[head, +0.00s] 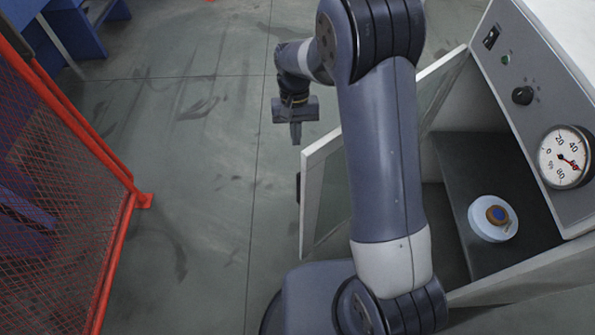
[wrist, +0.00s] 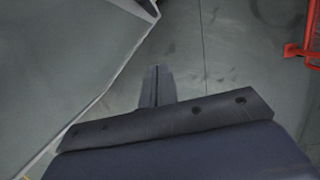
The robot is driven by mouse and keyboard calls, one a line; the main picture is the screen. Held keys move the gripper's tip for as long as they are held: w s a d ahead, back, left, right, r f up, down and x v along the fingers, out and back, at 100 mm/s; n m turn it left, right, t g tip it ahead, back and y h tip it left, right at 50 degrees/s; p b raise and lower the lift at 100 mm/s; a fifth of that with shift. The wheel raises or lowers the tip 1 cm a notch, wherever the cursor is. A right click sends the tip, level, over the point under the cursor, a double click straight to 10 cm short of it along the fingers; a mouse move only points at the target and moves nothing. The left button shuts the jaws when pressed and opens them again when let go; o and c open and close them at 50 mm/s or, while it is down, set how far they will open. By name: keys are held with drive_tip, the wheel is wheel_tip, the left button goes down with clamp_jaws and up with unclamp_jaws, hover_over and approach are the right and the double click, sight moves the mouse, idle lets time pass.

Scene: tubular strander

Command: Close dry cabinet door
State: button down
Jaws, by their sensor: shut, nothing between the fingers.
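The dry cabinet (head: 550,70) stands at the right in the head view, with a gauge, a knob and a switch on its front panel. Its door (head: 312,190) stands open, swung out to the left, a white-edged frame with a greyish pane. My arm hides the middle of the door. A dark handle shows at the door's outer left edge. My gripper (head: 296,133) is shut and empty, pointing down, left of the door's outer edge and apart from it in the picture. In the wrist view the shut fingers (wrist: 157,85) show beside the door's pane (wrist: 60,60).
Inside the cabinet a round, light-blue item with a brown and blue centre (head: 493,217) sits on a dark shelf (head: 470,165). A red mesh fence (head: 70,170) stands at the left. Blue furniture (head: 75,30) is at the back left. The floor between fence and door is clear.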

sight(298, 172)
drive_tip(key=shift+s+d+f+p, duration=0.1)
drive_tip(key=shift+s+f, duration=0.9)
drive_tip(key=shift+f, duration=0.35)
drive_tip(key=shift+s+f+p, duration=0.1)
drive_tip(key=shift+s+f, duration=0.95)
drive_tip(key=shift+f, duration=0.35)
drive_tip(key=shift+s+d+f+p, duration=0.1)
drive_tip(key=shift+s+f, duration=0.9)
drive_tip(key=shift+f, duration=0.35)
